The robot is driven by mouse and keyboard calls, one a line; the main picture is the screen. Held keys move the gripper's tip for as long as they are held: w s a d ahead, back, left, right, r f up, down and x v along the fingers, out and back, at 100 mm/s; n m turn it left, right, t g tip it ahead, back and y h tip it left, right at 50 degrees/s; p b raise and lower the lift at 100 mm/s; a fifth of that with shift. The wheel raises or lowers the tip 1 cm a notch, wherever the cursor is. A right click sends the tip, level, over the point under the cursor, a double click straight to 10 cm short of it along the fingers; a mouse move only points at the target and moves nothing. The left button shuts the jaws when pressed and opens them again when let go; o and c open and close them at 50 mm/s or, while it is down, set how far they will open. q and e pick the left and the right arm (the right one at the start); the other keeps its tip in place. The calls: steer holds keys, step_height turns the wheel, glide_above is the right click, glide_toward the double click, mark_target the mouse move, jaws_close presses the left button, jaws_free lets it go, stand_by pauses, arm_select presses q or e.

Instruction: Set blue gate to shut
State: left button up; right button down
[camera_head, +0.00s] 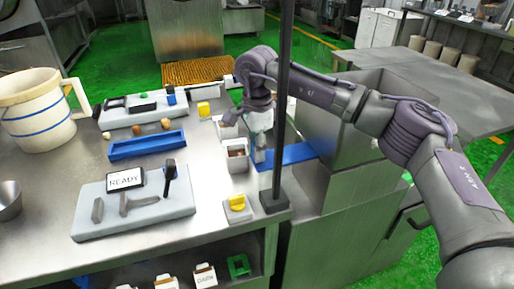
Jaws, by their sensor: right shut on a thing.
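The blue gate (297,153) is a flat blue strip right of the small bins, beside the large steel box. My right gripper (260,157) reaches down from above at its left end and is shut on it. The fingertips are small in the picture, and the exact contact is hard to make out. A thin dark post passes in front of the arm and the strip. My left gripper is not in view.
A dark post (283,90) stands close in front of my right arm. The steel box (335,130) is right of the gate. Small bins (237,160), a blue tray (147,146), a READY panel (125,181) and a yellow-knobbed switch (237,205) share the counter.

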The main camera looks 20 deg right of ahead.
steer(key=shift+d, duration=0.1)
steer(key=d, duration=0.6)
steer(key=shift+w+d, duration=0.15)
steer(key=c, duration=1.3)
jaws_free()
steer(key=o, duration=0.4)
steer(key=shift+d, duration=0.1)
steer(key=shift+r, duration=0.3)
step_height(320, 180, up, 11)
steer(key=shift+r, duration=0.2)
